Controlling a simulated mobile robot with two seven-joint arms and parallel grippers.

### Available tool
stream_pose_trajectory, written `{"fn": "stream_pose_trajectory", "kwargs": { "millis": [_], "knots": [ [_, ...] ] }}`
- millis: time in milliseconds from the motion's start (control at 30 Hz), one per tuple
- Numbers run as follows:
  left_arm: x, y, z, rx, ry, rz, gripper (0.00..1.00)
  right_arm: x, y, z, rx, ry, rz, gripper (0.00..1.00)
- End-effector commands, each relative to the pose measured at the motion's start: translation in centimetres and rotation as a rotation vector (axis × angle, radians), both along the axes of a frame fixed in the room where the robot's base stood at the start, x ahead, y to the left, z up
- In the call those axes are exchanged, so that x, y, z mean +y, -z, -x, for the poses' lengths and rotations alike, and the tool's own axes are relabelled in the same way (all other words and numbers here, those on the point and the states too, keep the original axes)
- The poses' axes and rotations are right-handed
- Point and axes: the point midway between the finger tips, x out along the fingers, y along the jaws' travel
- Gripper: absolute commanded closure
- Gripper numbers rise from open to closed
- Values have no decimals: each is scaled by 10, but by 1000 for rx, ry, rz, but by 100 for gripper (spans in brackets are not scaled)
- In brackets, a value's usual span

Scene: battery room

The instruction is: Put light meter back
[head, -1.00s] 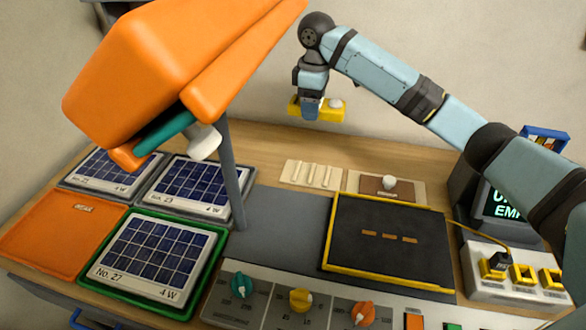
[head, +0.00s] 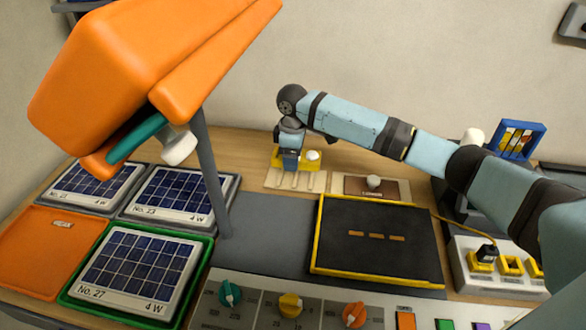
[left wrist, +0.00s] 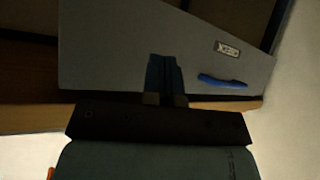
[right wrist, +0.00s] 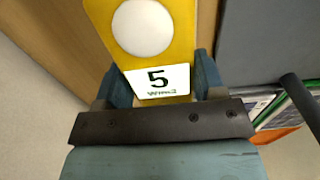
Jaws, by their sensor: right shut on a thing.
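The light meter (head: 308,165) is a yellow block with a white dome. My right gripper (head: 290,166) is shut on it and holds it at the back of the bench, low over or at the cream slotted holder (head: 296,182); I cannot tell whether it touches. In the right wrist view the meter (right wrist: 170,45) sits between the fingers, its dome and a white label reading 5 showing. My left gripper (left wrist: 166,78) shows only in the left wrist view, fingers together and empty, in front of a grey panel with a blue handle.
A brown block with a white knob (head: 374,182) stands right of the holder. The yellow-edged black panel (head: 377,243) lies in front. An orange lamp (head: 140,70) on a grey post overhangs the solar panels at left. The grey mat (head: 262,225) is clear.

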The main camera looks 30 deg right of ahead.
Motion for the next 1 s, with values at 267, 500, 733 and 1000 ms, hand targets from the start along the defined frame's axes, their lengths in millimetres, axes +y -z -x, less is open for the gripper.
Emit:
{"fn": "stream_pose_trajectory", "kwargs": {
  "millis": [267,500,733,1000],
  "knots": [
    [0,3,0,5,-1,1,100,0,45,0,2,0,0,68],
    [0,2,-1,3,-2,3,100,0,46,0,1,0,-1,68],
    [0,0,-2,-4,-2,4,100,0,49,0,1,0,0,16],
    [0,0,-1,-3,-2,3,100,0,49,0,1,0,0,11]
  ]
}}
